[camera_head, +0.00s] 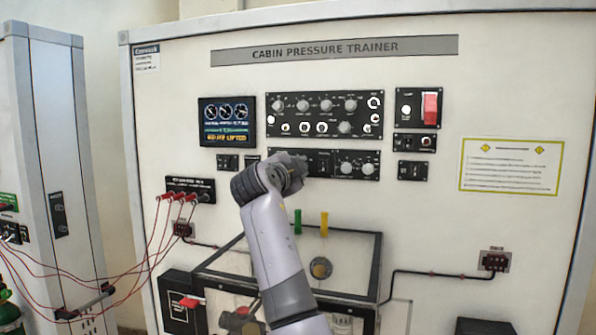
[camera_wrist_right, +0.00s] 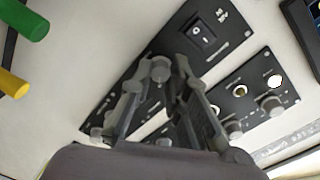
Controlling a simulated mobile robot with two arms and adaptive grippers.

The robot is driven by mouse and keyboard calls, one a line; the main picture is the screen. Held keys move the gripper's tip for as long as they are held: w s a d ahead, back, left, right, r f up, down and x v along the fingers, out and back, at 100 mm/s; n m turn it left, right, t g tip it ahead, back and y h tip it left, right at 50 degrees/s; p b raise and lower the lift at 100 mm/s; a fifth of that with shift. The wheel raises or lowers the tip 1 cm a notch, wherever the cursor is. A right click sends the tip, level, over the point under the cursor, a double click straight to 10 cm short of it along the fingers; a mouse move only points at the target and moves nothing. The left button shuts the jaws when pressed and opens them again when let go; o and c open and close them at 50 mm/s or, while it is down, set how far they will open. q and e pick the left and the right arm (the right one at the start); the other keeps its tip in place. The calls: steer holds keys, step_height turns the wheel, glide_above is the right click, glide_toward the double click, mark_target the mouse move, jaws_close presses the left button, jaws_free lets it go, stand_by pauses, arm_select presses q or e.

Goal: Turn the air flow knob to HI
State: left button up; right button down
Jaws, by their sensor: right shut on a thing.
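The knob's label and setting cannot be read. My left gripper cannot be made out.
A larger knob panel (camera_head: 300,127) is just above, with a display screen (camera_head: 227,121) to its left. A red switch (camera_head: 430,107) is at the right. Green (camera_head: 297,221) and yellow (camera_head: 324,223) handles stick out below. Red cables (camera_head: 150,240) hang at the left.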

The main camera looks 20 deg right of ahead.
steer(key=c, duration=1.5)
jaws_free()
steer(key=shift+s, duration=0.15)
steer(key=shift+c, duration=0.2)
steer(key=v, duration=0.7)
steer(key=shift+s+a, duration=0.15)
steer(key=shift+a, duration=0.05)
steer(key=shift+f, duration=0.15)
